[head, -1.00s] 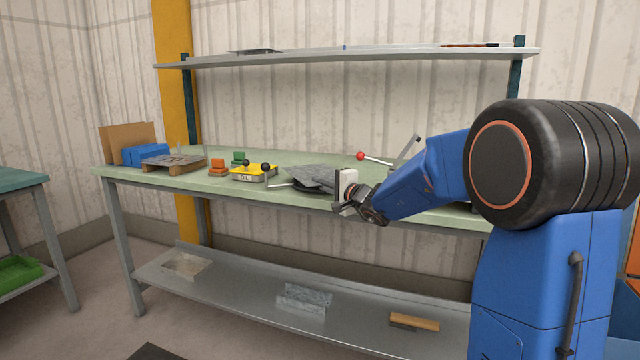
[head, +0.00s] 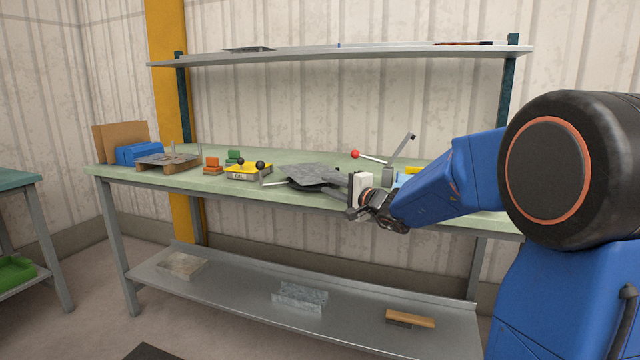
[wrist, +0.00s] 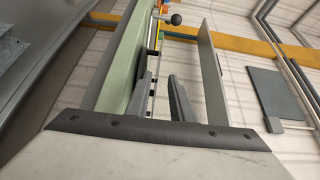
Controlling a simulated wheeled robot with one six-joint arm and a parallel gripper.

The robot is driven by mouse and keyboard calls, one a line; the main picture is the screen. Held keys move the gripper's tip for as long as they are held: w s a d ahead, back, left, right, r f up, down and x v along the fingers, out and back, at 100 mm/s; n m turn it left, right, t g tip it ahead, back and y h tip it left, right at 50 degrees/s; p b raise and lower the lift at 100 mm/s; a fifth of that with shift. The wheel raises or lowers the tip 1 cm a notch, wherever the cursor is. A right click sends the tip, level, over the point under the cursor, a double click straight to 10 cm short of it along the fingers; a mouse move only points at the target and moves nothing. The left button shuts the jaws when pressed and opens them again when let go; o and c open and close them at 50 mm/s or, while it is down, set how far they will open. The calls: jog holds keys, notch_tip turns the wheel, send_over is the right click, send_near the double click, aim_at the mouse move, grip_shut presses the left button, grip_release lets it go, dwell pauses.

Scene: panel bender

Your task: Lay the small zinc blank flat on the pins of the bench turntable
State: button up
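The grey zinc blank (head: 318,172) lies roughly flat over the dark bench turntable (head: 298,185) near the front of the bench. It covers most of the turntable, and I cannot see whether it rests on every pin. My gripper (head: 356,200) is at the blank's right end, by the bench's front edge. In the wrist view its two fingers (wrist: 163,85) stand apart with a gap and nothing between them.
The green bench (head: 230,190) also carries a yellow tray (head: 248,173) with black knobs, an orange block (head: 212,164) and a wooden pallet (head: 168,162) with sheet metal at left. A red-balled lever (head: 356,155) stands behind my gripper. An upper shelf (head: 340,52) spans the back.

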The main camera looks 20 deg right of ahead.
jog(key=s+a+f+n+g+y, duration=0.1)
jog(key=s+a+f+n+g, duration=0.25)
jog(key=s, duration=0.65)
jog(key=s+a+f+n+g, duration=0.3)
jog(key=s+a, duration=0.2)
jog(key=s, duration=0.4)
jog(key=s+a+f+n+g+y, duration=0.1)
jog(key=s+a+f+n+g, duration=0.25)
jog(key=s, duration=0.65)
jog(key=s+d+f+n+g+h, duration=0.1)
jog(key=s+d+f+h, duration=0.3)
jog(key=s, duration=0.5)
jog(key=s+d+f+n+h, duration=0.2)
jog(key=s+d+f+h, duration=0.3)
jog(key=s+d, duration=0.3)
jog(key=shift+s+g, duration=0.4)
jog(key=shift+s, duration=0.15)
jog(key=shift+c, duration=0.7)
